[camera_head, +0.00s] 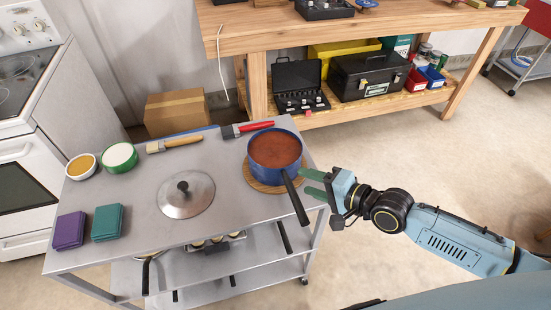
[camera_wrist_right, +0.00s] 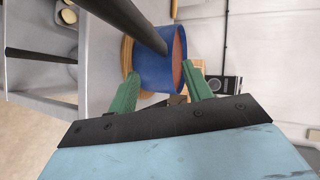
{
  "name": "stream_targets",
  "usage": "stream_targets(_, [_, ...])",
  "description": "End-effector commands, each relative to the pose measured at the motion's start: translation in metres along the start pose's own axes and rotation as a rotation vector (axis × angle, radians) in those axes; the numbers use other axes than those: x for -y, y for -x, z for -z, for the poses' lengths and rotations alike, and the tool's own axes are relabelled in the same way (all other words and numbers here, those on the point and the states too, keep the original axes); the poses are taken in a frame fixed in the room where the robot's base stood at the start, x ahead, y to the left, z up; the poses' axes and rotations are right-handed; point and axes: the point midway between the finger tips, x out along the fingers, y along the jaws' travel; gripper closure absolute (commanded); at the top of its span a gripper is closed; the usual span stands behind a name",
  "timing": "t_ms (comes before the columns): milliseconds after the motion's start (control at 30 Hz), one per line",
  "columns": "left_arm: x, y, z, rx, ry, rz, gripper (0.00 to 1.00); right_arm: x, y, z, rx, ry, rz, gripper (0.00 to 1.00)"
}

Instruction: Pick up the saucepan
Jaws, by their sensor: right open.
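The blue saucepan (camera_head: 268,174) stands on a round wooden board (camera_head: 262,186) at the right end of the metal cart. It holds a reddish-brown content, and its black handle (camera_head: 296,200) points toward the front right. My right gripper (camera_head: 311,183) is at the pan's right side, near the handle, with its green fingers apart. In the right wrist view the saucepan (camera_wrist_right: 154,70) is just ahead of the open fingers (camera_wrist_right: 160,88), and the handle (camera_wrist_right: 128,22) runs across the upper left. Nothing is between the fingers that I can see gripped. My left gripper is out of view.
The cart top (camera_head: 228,222) also carries a steel lid (camera_head: 186,200), two small bowls, brushes, and purple (camera_head: 69,230) and teal cloths. A wooden workbench (camera_head: 350,32) stands behind, a white stove (camera_head: 30,90) at left.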

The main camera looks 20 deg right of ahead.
Motion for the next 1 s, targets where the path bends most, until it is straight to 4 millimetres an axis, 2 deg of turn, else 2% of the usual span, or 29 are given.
stream_targets(233, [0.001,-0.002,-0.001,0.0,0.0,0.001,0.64,0.004,-0.018,0.0,0.0,0.0,0.002,0.5])
stream_targets(500, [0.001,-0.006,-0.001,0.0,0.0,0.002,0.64,0.008,-0.056,-0.001,0.0,0.001,0.0,0.5])
stream_targets(800, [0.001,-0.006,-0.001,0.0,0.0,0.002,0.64,0.008,-0.06,-0.001,0.0,0.002,-0.002,0.5])
stream_targets(1000, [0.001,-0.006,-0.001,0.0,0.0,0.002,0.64,0.008,-0.06,-0.001,0.0,0.002,-0.001,0.76])
